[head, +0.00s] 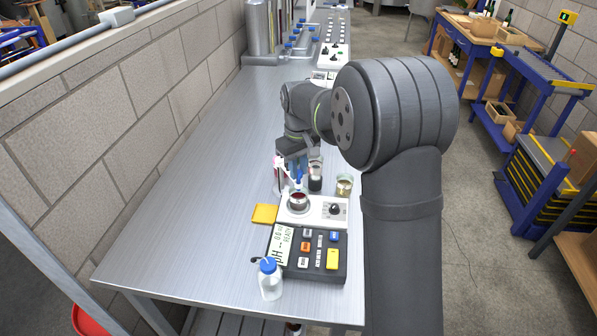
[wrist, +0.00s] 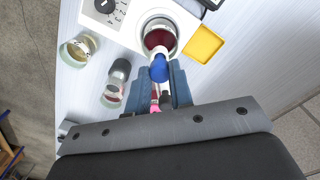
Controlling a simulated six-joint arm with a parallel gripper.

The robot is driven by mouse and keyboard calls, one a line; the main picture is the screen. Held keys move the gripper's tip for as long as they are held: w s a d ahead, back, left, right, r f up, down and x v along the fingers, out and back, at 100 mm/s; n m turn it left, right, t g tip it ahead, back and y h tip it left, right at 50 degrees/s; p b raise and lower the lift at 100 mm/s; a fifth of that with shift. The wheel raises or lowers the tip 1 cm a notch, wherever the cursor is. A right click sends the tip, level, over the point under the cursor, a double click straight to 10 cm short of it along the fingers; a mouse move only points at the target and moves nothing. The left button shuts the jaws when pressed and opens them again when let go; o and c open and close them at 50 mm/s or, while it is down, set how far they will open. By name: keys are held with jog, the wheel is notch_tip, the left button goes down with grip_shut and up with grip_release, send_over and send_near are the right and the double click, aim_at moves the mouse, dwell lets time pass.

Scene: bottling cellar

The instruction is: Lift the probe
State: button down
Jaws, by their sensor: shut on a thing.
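The probe has a blue head (wrist: 159,69) and sits between my blue fingers in the wrist view. My gripper (wrist: 162,84) is shut on it. In the head view its blue part (head: 299,182) shows below my gripper (head: 294,165). A beaker of dark red liquid (wrist: 160,40) stands on the white stirrer (wrist: 122,22). The probe's pale lower part points to the beaker's near rim; I cannot tell whether its tip is inside. The pH meter (head: 310,254) lies in front of the stirrer.
A yellow pad (wrist: 203,45) lies beside the stirrer. A dark-topped vessel (wrist: 115,84) and a beaker of yellowish liquid (wrist: 80,47) stand close by. A blue-capped bottle (head: 270,281) stands near the table's front edge. The table's left side (head: 190,190) is clear.

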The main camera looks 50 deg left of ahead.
jog(key=shift+r, duration=1.8)
jog(key=c, duration=1.3)
grip_release()
jog(key=shift+o, duration=0.2)
notch_tip(320, 180, up, 18)
jog(key=shift+f, duration=0.25)
